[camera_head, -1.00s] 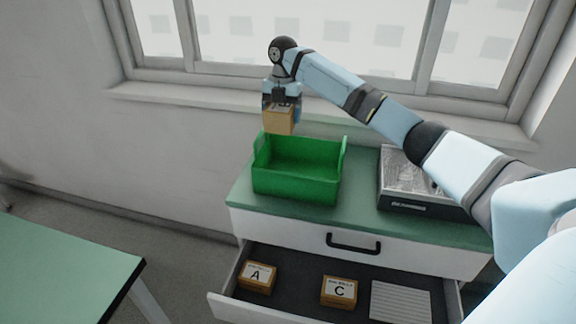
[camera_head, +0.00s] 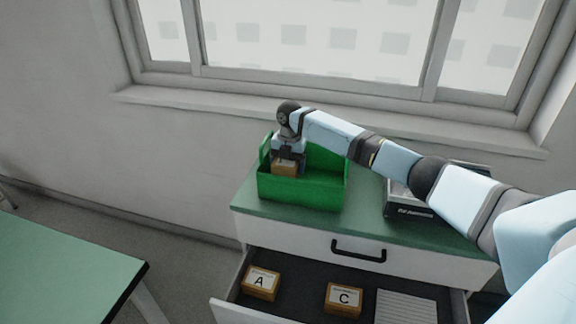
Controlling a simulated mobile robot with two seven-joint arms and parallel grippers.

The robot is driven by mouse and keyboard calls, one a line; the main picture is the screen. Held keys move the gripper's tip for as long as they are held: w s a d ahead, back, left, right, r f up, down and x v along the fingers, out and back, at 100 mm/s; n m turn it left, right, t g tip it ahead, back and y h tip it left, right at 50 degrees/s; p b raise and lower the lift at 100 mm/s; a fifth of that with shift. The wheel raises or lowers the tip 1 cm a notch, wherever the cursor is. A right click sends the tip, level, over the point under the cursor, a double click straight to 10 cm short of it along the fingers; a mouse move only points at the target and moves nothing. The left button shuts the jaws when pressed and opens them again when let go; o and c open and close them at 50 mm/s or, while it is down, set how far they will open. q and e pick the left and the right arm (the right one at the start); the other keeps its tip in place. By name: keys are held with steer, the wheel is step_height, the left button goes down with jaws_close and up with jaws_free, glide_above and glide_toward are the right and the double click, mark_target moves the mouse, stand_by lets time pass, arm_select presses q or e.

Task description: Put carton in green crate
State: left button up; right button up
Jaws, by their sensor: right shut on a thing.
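The green crate (camera_head: 300,192) stands open on the green top of a cabinet. My right gripper (camera_head: 287,163) points down inside the crate, toward its left part. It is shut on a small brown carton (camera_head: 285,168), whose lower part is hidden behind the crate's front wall. I cannot tell whether the carton touches the crate floor. Two other cartons lie in the open drawer: one marked A (camera_head: 260,283) and one marked C (camera_head: 343,299). My left gripper is not in view.
The open drawer (camera_head: 300,266) juts out below the cabinet top (camera_head: 364,213). A dark-edged tray or box (camera_head: 408,207) stands right of the crate, partly behind my right arm. A green table (camera_head: 60,262) is at the lower left. A window sill runs behind.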

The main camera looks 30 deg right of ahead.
steer(key=shift+f, duration=0.5)
steer(key=o, duration=1.1)
steer(key=shift+c, duration=0.2)
steer(key=shift+r, duration=0.1)
steer(key=shift+r, duration=0.3)
steer(key=r, duration=1.1)
steer(key=shift+w+d+r, duration=0.15)
steer(key=shift+w+d, duration=0.15)
steer(key=shift+d, duration=0.1)
steer(key=shift+r, duration=0.55)
